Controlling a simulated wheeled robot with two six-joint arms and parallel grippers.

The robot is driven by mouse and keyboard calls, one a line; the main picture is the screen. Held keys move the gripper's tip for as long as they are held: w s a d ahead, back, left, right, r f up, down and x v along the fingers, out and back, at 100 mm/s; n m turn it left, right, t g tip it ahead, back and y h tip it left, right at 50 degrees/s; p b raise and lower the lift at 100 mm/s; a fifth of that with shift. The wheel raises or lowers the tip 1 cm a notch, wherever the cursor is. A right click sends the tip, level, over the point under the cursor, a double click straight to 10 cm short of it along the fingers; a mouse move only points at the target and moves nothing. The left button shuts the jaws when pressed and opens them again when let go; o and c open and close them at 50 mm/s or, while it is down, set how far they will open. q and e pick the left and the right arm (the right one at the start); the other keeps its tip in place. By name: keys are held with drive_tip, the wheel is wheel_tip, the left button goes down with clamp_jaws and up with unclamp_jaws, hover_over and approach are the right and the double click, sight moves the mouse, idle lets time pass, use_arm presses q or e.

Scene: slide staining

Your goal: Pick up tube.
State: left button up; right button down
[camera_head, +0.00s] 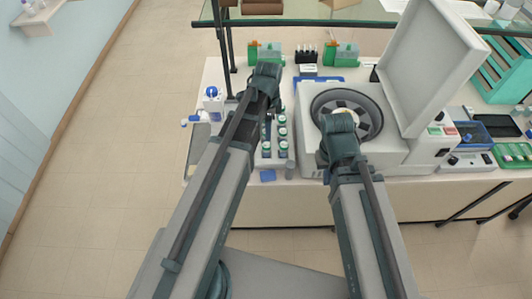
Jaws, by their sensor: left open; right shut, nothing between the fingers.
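Several small capped vials (282,132) stand in a row beside my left forearm. A small dark rack with upright tubes (306,54) stands at the back of the bench; I cannot tell which tube is the task's. My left gripper (265,78) is open over the back left of the bench, left of the dark rack; its fingertips are hard to make out. My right gripper (339,124) is shut and empty over the front of the open centrifuge's round bowl (372,108). My arms hide part of the vials and the bowl.
The centrifuge lid (436,58) stands raised at the right. Green and orange boxes (342,54) stand along the back, below a glass shelf (300,22). A blue-capped bottle (212,98) stands at the left. Small instruments and a green tray (512,155) crowd the right.

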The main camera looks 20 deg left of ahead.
sight(267, 145)
use_arm(q)
wheel_tip(267, 145, down, 7)
drive_tip(key=b, duration=0.6)
drive_tip(key=shift+f, duration=0.1)
wheel_tip(267, 145, down, 5)
drive_tip(key=b, duration=0.5)
drive_tip(key=shift+w+a+f, duration=0.1)
drive_tip(key=shift+w, duration=0.05)
clamp_jaws()
